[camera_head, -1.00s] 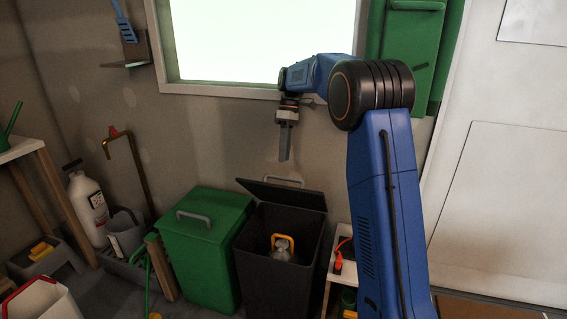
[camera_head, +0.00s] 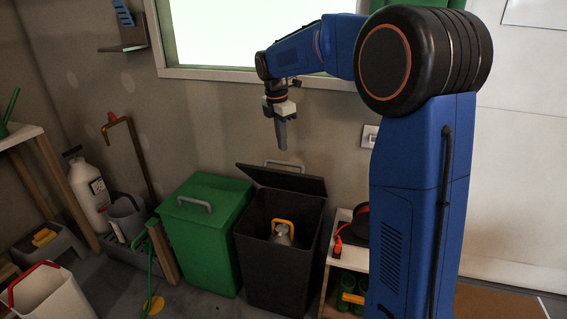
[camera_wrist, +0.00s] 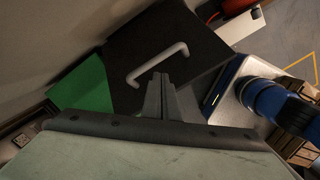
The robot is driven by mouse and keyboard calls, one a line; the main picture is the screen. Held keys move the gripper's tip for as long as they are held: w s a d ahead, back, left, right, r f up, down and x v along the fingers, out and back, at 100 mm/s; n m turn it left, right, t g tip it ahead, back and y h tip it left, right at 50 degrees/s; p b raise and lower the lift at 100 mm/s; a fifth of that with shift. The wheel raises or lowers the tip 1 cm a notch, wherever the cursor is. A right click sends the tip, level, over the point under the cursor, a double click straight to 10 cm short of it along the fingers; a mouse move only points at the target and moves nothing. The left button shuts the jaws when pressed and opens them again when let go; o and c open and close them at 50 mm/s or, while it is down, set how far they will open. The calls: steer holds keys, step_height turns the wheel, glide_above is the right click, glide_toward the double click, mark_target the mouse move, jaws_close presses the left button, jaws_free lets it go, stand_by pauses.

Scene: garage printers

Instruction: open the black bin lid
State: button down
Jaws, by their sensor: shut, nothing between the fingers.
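The black bin (camera_head: 270,262) stands against the back wall. Its lid (camera_head: 281,179) is swung up and leans back towards the wall, so the bin's mouth is open.
A green bin (camera_head: 197,240) with a closed lid stands just left of the black bin. A low shelf (camera_head: 349,258) with a red-and-black item is at the right. A white bottle (camera_head: 90,195) and a white bin with red rim (camera_head: 45,296) are further left.

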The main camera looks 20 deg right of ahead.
mark_target(284, 163)
steer(key=s+n+t, duration=0.1)
steer(key=n, duration=0.1)
steer(key=s+a+n+t, duration=0.1)
steer(key=s+n, duration=0.1)
steer(key=n, duration=0.1)
steer(key=s+a+r+n+t+h, duration=0.1)
steer(key=n, duration=0.2)
steer(key=shift+s+r, duration=0.1)
steer(key=shift+s, duration=0.05)
steer(key=x, duration=0.9)
steer(key=shift+w+d+f, duration=0.15)
steer(key=shift+w+f, duration=0.1)
steer(key=shift+f, duration=0.05)
steer(key=shift+w+d+r, duration=0.3)
steer(key=shift+w, duration=0.1)
steer(key=shift+w+d+r, duration=0.75)
steer(key=shift+w+d, duration=0.5)
steer(key=shift+w, duration=0.5)
steer(key=shift+w+d+r, duration=0.7)
steer(key=shift+w+d, duration=0.55)
steer(key=shift+w, duration=0.5)
steer(key=shift+w+d+r, duration=0.75)
steer(key=shift+w+d, duration=0.55)
steer(key=shift+w, duration=0.45)
steer(key=shift+r, duration=0.1)
